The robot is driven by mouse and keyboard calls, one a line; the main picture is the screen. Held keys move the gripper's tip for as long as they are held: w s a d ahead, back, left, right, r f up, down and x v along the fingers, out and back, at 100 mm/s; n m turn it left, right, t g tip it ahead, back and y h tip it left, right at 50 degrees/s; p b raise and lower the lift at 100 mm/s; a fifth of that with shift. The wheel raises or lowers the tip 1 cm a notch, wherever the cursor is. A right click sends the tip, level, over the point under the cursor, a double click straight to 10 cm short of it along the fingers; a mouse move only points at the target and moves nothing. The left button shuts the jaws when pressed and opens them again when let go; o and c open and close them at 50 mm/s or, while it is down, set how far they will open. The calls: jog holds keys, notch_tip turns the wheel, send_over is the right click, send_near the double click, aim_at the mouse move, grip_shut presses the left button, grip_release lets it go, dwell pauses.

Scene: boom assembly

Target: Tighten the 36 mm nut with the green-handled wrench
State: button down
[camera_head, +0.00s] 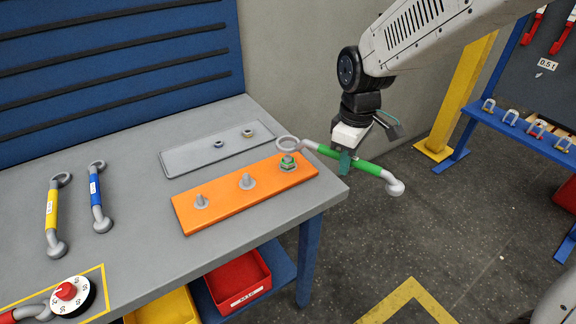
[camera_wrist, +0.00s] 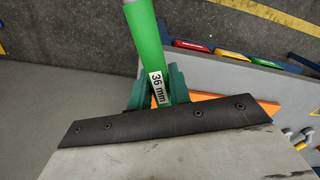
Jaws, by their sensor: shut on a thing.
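My gripper (camera_head: 346,163) is shut on the green-handled wrench (camera_head: 366,166), around its handle. In the wrist view the green handle (camera_wrist: 145,36) shows a "36 mm" label, between the teal fingers (camera_wrist: 155,92). The wrench's ring end (camera_head: 288,143) is in the air over the right end of the orange plate (camera_head: 228,203), close to the nut (camera_head: 287,163). This nut, with a green mark, sits on the rightmost stud. I cannot tell whether the ring touches it. The wrench's other end hangs past the table's right edge.
Two bare-looking studs (camera_head: 247,181) stand on the orange plate. A grey tray (camera_head: 188,163) behind holds two small nuts. A yellow wrench (camera_head: 52,215) and a blue wrench (camera_head: 98,198) lie at left, near a red-knobbed dial (camera_head: 72,295). The floor right of the bench is clear.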

jog(key=shift+r, duration=0.1)
jog(key=shift+r, duration=1.45)
